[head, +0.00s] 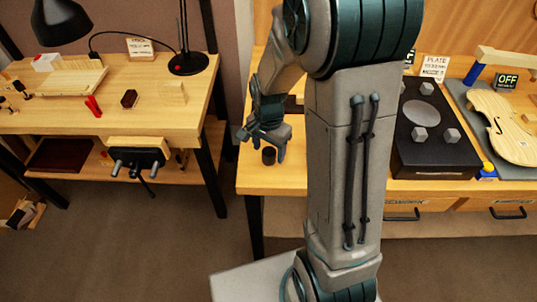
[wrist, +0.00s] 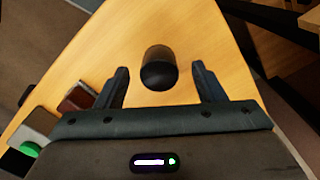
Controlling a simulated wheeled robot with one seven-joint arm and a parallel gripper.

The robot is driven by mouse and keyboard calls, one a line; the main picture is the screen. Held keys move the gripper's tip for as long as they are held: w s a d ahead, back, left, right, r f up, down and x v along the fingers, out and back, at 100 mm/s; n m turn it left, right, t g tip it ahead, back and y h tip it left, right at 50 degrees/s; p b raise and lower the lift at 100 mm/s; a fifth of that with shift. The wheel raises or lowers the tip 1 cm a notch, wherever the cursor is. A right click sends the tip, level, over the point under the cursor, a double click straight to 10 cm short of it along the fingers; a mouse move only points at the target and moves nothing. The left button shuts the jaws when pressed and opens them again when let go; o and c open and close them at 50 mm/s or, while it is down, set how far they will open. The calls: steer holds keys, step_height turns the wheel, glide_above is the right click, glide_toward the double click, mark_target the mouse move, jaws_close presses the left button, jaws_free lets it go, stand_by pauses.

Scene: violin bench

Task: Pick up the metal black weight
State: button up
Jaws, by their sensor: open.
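The metal black weight (wrist: 158,68) is a small dark cylinder standing on the wooden bench top. In the wrist view it sits between and a little beyond the fingertips of my gripper (wrist: 160,78), with clear gaps on both sides. My gripper is open and empty. In the head view the weight (head: 268,156) stands near the bench's front left corner, and my gripper (head: 265,140) is right beside it. I cannot tell the exact height of the fingers above the bench.
The bench (head: 270,183) is bare around the weight. In the wrist view a dark red block (wrist: 78,97) and a grey box with a green part (wrist: 35,128) lie at lower left. A black plate unit (head: 435,155) and a violin body (head: 503,128) are to the right.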

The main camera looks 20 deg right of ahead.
steer(key=shift+f, duration=0.95)
jaws_close()
steer(key=shift+r, duration=0.1)
